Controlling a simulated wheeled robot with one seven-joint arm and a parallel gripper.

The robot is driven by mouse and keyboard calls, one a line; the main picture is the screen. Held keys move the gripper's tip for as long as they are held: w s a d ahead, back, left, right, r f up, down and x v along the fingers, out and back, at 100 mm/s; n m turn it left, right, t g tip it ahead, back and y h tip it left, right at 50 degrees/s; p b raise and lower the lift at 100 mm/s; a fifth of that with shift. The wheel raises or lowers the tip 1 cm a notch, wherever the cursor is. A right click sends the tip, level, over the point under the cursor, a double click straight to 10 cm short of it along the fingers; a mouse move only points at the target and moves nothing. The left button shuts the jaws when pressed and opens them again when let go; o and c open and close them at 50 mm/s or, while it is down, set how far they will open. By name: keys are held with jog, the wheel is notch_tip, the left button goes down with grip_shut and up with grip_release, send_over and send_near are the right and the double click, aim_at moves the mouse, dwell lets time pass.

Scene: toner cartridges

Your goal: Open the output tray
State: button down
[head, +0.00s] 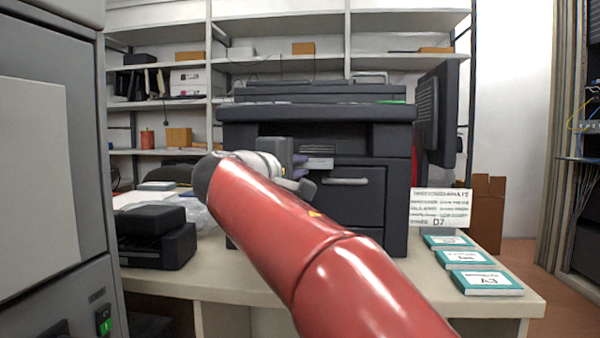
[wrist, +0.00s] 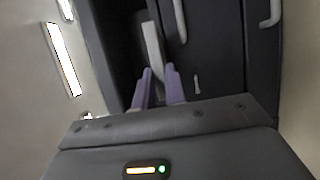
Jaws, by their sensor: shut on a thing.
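The dark printer (head: 315,112) stands on the table with a recessed output bay across its upper front. A light grey tab of the output tray (head: 321,164) shows at the bay, just right of my gripper (head: 301,166). In the wrist view my gripper (wrist: 159,82) has its purple fingertips on either side of the pale tray tab (wrist: 152,42), shut on it. My red arm and wrist hide the printer's lower left front. How far the tray is out cannot be told.
A drawer with a grey handle (head: 346,181) sits just below the tab. A small black device (head: 155,236) stands at the left. Several labelled boxes (head: 487,283) and a sign (head: 440,207) are at the right. A grey cabinet (head: 45,180) is close on the left.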

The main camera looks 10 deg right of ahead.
jog(key=c, duration=1.4)
grip_release()
jog(key=shift+c, duration=0.2)
jog(key=v, duration=0.7)
jog(key=shift+s+a, duration=0.25)
jog(key=shift+a, duration=0.05)
jog(key=s+d+f+m+g+y+p, duration=0.1)
jog(key=s+d+f+g+y+p, duration=0.15)
jog(key=s+d+f, duration=0.35)
jog(key=s+d+f+m+g+y+p, duration=0.1)
jog(key=s+d+f+g+y, duration=0.2)
jog(key=f, duration=0.4)
jog(key=s+f+m+g+y+p, duration=0.2)
jog(key=s+f+m+y, duration=0.4)
jog(key=s+f, duration=1)
jog(key=shift+s+f+m+g+p, duration=0.2)
jog(key=shift+f+m+g+p, duration=0.15)
jog(key=shift+f+m+p, duration=0.55)
